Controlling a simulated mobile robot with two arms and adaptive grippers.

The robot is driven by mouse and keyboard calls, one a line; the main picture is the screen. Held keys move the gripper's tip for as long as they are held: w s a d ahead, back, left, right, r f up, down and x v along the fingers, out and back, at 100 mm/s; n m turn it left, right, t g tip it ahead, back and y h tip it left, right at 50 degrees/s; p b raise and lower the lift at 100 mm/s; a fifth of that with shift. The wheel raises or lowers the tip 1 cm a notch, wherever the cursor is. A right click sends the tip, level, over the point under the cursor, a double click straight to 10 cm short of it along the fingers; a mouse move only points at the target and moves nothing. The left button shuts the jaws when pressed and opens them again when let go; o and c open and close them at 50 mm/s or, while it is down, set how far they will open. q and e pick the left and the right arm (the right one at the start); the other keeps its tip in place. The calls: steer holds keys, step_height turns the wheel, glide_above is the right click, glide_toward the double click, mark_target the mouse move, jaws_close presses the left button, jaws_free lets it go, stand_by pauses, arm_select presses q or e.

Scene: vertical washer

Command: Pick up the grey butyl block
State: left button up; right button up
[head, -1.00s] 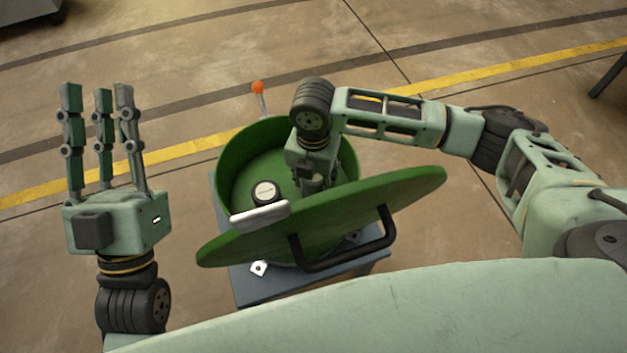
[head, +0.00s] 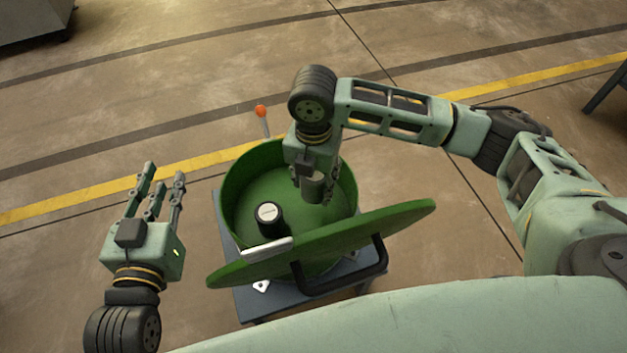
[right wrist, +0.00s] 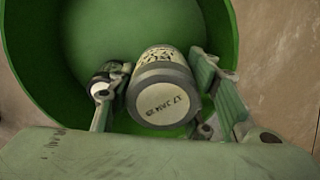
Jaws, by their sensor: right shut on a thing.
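The grey butyl block (head: 312,187) shows as a grey cylinder in my right gripper (head: 318,190), held over the inside of the green drum washer (head: 232,185). In the right wrist view the block (right wrist: 163,92) has a pale label and a date on its end face. The fingers of my right gripper (right wrist: 158,105) close on it from both sides. The block's far end is hidden there. My left gripper (head: 158,180) is open and empty, left of the washer, fingers pointing up.
A black cylinder with a white top (head: 269,218) stands inside the drum at the front left. The green lid (head: 340,238) stands open at the near side, with a black handle (head: 340,280). An orange-knobbed lever (head: 262,112) rises behind.

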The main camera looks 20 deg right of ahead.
steer(key=shift+r+p, duration=2.05)
steer(key=shift+r, duration=0.15)
